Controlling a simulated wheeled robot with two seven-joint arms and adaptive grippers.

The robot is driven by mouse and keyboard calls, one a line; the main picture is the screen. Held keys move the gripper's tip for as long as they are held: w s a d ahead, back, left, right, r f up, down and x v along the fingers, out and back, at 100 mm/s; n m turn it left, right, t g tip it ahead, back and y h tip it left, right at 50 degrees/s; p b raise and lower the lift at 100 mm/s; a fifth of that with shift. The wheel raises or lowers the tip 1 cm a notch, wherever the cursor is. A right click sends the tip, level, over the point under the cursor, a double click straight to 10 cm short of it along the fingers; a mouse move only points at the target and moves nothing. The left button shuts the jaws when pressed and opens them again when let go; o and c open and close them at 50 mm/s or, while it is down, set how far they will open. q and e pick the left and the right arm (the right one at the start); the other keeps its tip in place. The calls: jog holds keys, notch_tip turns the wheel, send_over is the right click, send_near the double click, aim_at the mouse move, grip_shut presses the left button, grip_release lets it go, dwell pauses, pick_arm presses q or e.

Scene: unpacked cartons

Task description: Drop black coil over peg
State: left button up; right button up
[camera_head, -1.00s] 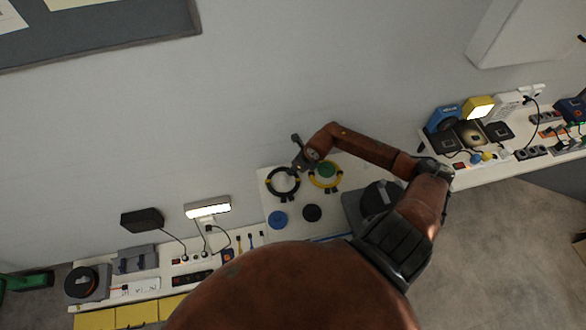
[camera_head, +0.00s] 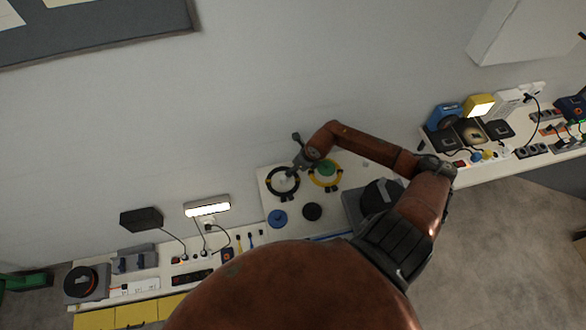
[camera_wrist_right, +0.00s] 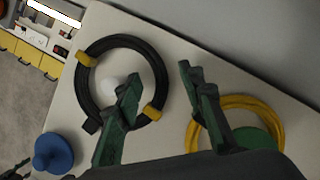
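The black coil (camera_head: 270,184) with yellow ties lies at the left of the pale board in the head view. In the right wrist view the black coil (camera_wrist_right: 87,82) rings a pale rounded thing (camera_wrist_right: 108,88), perhaps a peg. My right gripper (camera_wrist_right: 160,88) is open, its dark green fingers spread. In that view one finger overlaps the inside of the ring, the other stands outside its right side, so the coil's right strand shows between them. Whether they touch it I cannot tell. My left gripper is not in view.
A yellow coil (camera_wrist_right: 245,101) lies around a green disc (camera_head: 326,168) to the right. A blue knob (camera_head: 277,218) and a black knob (camera_head: 312,212) stand nearer on the board (camera_head: 264,200). A wall stands behind; crowded benches flank the board.

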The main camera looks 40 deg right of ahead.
jog(key=v, duration=1.1)
dwell(0.8)
